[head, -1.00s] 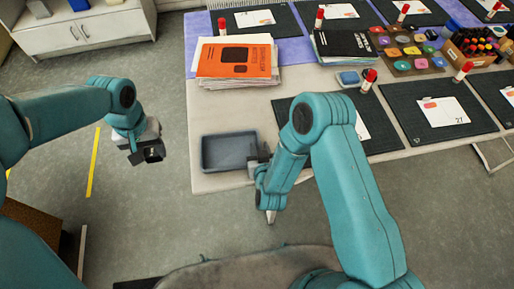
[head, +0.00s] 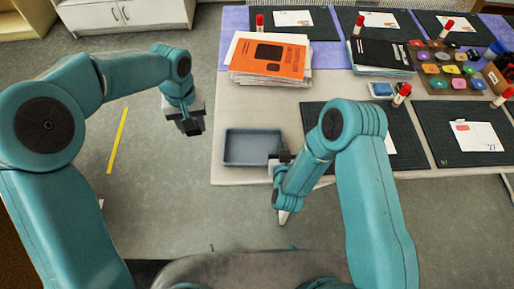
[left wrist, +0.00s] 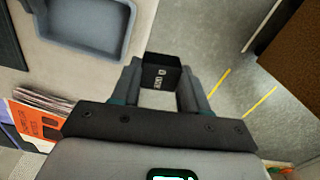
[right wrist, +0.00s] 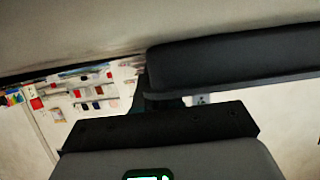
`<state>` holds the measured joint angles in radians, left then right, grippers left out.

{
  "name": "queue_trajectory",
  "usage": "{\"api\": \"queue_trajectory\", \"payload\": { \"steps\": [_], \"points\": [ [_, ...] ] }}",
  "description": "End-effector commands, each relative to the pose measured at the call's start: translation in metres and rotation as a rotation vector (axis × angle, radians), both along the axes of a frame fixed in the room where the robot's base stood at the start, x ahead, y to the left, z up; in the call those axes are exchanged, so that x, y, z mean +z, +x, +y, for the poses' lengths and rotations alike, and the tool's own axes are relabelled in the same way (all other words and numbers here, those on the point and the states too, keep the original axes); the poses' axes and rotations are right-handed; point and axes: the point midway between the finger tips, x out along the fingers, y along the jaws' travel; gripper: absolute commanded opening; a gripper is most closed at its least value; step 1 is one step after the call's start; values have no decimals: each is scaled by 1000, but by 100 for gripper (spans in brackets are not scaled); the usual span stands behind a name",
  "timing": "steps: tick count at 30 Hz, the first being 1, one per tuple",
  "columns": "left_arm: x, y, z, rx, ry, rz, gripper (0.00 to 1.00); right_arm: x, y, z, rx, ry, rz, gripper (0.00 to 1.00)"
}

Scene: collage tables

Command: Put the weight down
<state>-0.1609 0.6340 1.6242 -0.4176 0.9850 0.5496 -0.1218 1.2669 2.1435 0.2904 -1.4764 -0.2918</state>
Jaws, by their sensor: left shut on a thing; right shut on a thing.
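The weight is a small black block with white marking (left wrist: 162,74) in the left wrist view. My left gripper (head: 191,122) is shut on it and holds it over the floor, left of the table. A shallow blue-grey tray (head: 232,161) lies at the table's front left corner and looks empty. It also shows in the left wrist view (left wrist: 112,52). My right gripper (head: 279,159) is shut on the tray's right side. In the right wrist view the tray wall (right wrist: 235,62) fills the upper right.
On the white table (head: 225,109) lies an orange-topped stack of booklets (head: 268,60) behind the tray. Grey floor (head: 150,180) with a yellow strip is open at left.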

Motion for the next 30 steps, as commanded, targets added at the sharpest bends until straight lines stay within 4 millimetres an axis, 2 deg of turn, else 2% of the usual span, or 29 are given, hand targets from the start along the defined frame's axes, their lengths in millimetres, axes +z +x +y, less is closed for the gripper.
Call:
{"api": "queue_trajectory", "payload": {
  "steps": [3,6,9,12,16,21,30],
  "points": [
    [-15,12,-41,-30,1,2,2,0,0,0,0,0,0,0],
    [-30,15,-77,-77,1,1,2,0,0,0,0,0,1,0],
    [-43,10,-105,-132,2,2,2,0,0,0,-1,0,1,0],
    [-52,4,-121,-168,1,1,2,0,0,0,0,0,1,0],
    [-68,0,-128,-187,0,3,2,0,0,0,0,0,1,0],
    [-102,0,-128,-187,0,3,2,0,0,0,0,0,1,0],
    [-135,0,-128,-187,0,2,2,0,0,0,0,0,1,0]
  ]
}}
